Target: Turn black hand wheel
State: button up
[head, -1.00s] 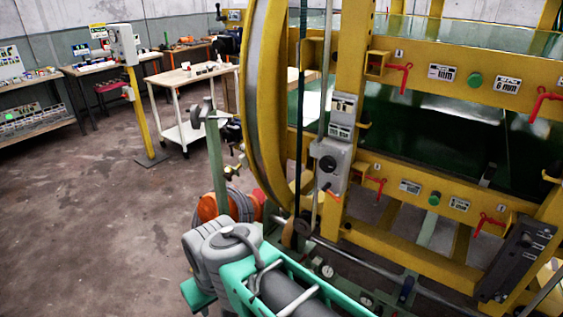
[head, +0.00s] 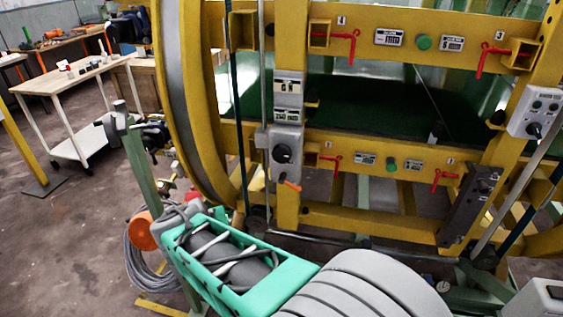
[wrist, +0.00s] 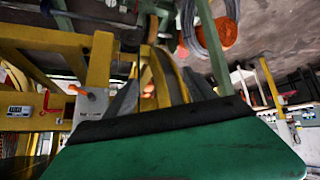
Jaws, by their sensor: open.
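A round black knob (head: 283,153), which may be the black hand wheel, is on a grey box on a yellow post in the head view. An orange-tipped lever (head: 292,185) sits just below it. In the wrist view the orange lever (wrist: 82,91) shows at the left beside a grey plate; I cannot make out the black knob there. My gripper (wrist: 162,92) shows as two dark grey fingers, spread apart with nothing seen between them. The knob is not between the fingers. My teal and grey arm fills the lower middle of the head view.
The large yellow ring (head: 190,100) stands left of the post. Red handles (head: 491,58) and yellow beams lie to the right. A control box (head: 538,112) is at the far right. A coiled grey hose (head: 143,272) lies on the floor. A workbench (head: 72,78) stands at the left.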

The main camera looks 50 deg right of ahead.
jog(key=shift+o, duration=1.2)
jog(key=s+d+r+m+h+b, duration=0.1)
jog(key=d+h, duration=0.6)
jog(key=d, duration=0.9)
jog(key=s+m, duration=0.1)
jog(key=m, duration=0.1)
jog(key=shift+s+m+b, duration=0.25)
jog(key=shift+m+b, duration=0.05)
jog(key=shift+b, duration=0.1)
jog(key=h, duration=0.4)
send_near(281, 156)
jog(key=d, duration=0.2)
jog(key=shift+t, duration=0.3)
jog(key=p+x, duration=0.1)
jog(key=x, duration=0.6)
jog(key=shift+w+f, duration=0.1)
jog(key=shift+w, duration=0.15)
jog(key=shift+a, duration=0.1)
jog(key=shift+c, duration=0.2)
jog(key=c, duration=1.4)
